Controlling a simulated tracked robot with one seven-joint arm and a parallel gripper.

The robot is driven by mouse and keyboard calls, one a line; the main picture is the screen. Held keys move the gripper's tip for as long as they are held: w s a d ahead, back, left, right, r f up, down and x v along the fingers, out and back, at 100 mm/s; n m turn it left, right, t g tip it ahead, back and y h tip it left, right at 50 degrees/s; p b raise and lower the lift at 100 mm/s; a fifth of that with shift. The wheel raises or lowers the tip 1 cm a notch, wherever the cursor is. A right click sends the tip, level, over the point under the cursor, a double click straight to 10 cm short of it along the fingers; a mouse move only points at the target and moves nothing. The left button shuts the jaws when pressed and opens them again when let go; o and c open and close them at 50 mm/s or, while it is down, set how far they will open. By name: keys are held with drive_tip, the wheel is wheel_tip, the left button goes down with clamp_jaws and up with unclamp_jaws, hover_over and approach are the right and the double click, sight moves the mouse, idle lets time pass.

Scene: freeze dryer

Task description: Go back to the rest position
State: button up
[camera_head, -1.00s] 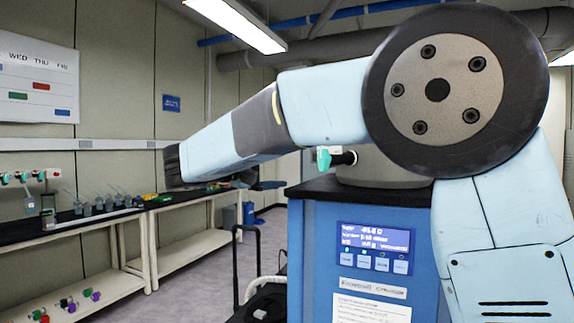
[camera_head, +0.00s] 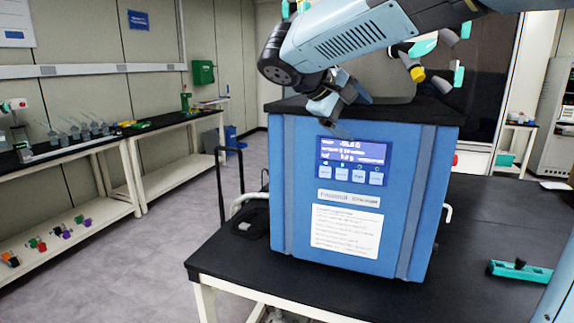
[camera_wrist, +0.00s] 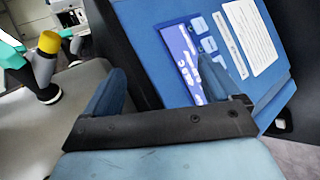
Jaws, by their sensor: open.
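The blue freeze dryer (camera_head: 297,190) stands on a black-topped table in the head view. Its front has a lit display with buttons (camera_head: 352,162) and a white label sheet below. My gripper (camera_head: 350,110) hangs at the dryer's upper front edge, just above the display, pointing downward. Whether it touches the dryer cannot be told. In the wrist view my gripper (camera_wrist: 160,68) has its two blue fingers spread apart, with nothing held between them. The dryer's front and tilted display (camera_wrist: 184,62) show beyond the fingers. My arm comes in from the upper right.
A grey cylindrical chamber (camera_head: 388,75) and teal-handled valves (camera_head: 423,47) sit on top, close to my arm. The black table (camera_head: 480,225) has a teal item (camera_head: 519,270) at right. Side benches (camera_head: 165,122) line the left wall. Floor between is clear.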

drive_tip(key=s+d+f+m+y, duration=0.3)
drive_tip(key=s+f, duration=0.4)
drive_tip(key=s, duration=0.3)
drive_tip(key=s+d+f+m+y, duration=0.3)
drive_tip(key=s+d+f+y, duration=0.3)
drive_tip(key=s, duration=0.5)
drive_tip(key=shift+d+f+m, duration=0.25)
drive_tip(key=shift+f+m, duration=0.15)
drive_tip(key=shift+f, duration=0.25)
drive_tip(key=shift+s, duration=0.1)
drive_tip(key=shift+c, duration=0.3)
